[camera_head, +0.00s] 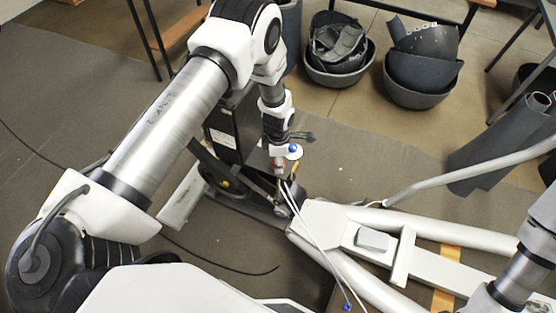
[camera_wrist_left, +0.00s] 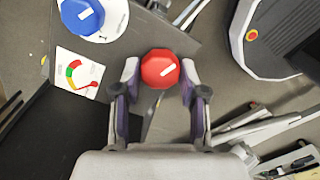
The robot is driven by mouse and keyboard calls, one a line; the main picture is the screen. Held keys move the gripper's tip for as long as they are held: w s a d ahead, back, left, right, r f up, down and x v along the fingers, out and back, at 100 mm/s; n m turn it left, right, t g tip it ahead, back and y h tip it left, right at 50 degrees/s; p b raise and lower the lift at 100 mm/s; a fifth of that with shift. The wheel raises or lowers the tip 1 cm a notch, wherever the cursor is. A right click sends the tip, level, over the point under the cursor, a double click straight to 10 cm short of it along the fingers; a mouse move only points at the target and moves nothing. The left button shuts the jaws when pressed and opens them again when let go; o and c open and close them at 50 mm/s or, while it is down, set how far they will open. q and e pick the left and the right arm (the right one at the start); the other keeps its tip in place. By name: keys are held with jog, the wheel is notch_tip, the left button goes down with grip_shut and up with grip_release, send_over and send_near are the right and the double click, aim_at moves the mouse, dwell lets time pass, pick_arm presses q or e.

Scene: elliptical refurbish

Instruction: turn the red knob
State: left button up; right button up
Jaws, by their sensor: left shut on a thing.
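In the head view my left gripper (camera_head: 279,158) reaches down to the machine, and only a small bit of red shows there. My right gripper is not in view; only part of that arm shows at the right edge.
A blue knob (camera_wrist_left: 82,16) on a white disc is close to the red one. A colored gauge card (camera_wrist_left: 79,74) lies beside it. The white machine frame (camera_head: 365,240) extends right. Grey bins (camera_head: 420,75) with scrap stand behind on the floor.

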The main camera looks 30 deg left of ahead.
pick_arm(q)
jog(key=shift+s+f+n, duration=0.1)
jog(key=shift+n, duration=0.2)
jog(key=o, duration=1.2)
jog(key=shift+d, duration=0.1)
jog(key=shift+c, duration=0.2)
notch_tip(320, 180, up, 12)
